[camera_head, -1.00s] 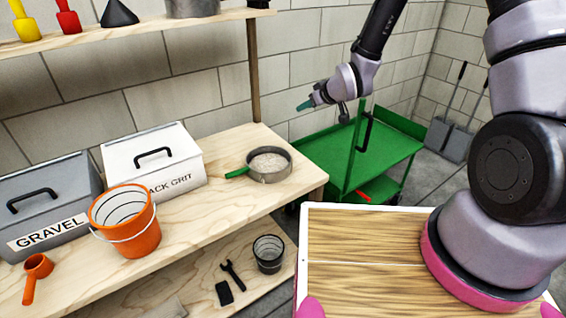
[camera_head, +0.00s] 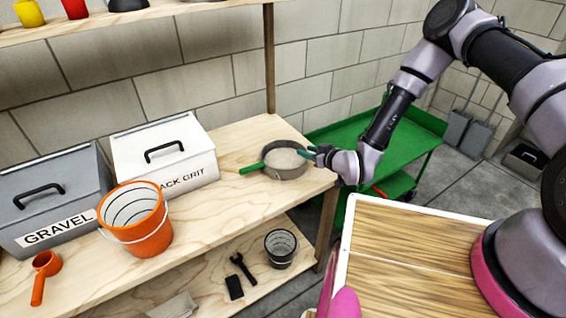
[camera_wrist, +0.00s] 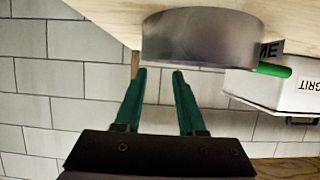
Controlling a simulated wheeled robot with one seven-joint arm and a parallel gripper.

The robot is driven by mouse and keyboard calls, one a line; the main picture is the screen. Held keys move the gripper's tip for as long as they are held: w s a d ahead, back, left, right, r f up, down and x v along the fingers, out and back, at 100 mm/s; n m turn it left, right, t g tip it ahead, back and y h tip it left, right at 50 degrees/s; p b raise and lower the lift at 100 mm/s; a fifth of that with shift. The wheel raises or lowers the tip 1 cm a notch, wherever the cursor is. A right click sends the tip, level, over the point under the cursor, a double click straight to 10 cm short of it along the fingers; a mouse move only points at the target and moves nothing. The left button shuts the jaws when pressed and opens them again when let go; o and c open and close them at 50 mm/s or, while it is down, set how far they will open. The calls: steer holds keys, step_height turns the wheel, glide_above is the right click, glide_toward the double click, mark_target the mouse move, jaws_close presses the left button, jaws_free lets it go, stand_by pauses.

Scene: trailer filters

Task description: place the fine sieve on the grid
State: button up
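The sieve (camera_head: 285,173), a round grey metal ring with a pale inside and a green handle (camera_head: 251,169), sits on the upper wooden shelf near its right end. My gripper (camera_head: 318,152) is at the sieve's right side, its teal fingertips close to the rim. In the wrist view the sieve's metal wall (camera_wrist: 200,38) is just beyond my gripper (camera_wrist: 159,75), whose two fingers are apart with nothing between them. I cannot tell from the head view whether a finger touches the rim. I cannot make out a grid in either view.
An orange bucket (camera_head: 146,240), a white grit box (camera_head: 195,170) and a grey gravel box (camera_head: 85,210) stand left of the sieve. A green cart (camera_head: 345,130) is behind my gripper. A dark bucket (camera_head: 280,262) is on the lower shelf. Bare shelf lies in front of the sieve.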

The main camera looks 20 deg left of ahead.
steer(key=x, duration=0.6)
steer(key=shift+w+f, duration=0.35)
jaws_close()
steer(key=shift+a+r, duration=0.1)
stand_by(1.0)
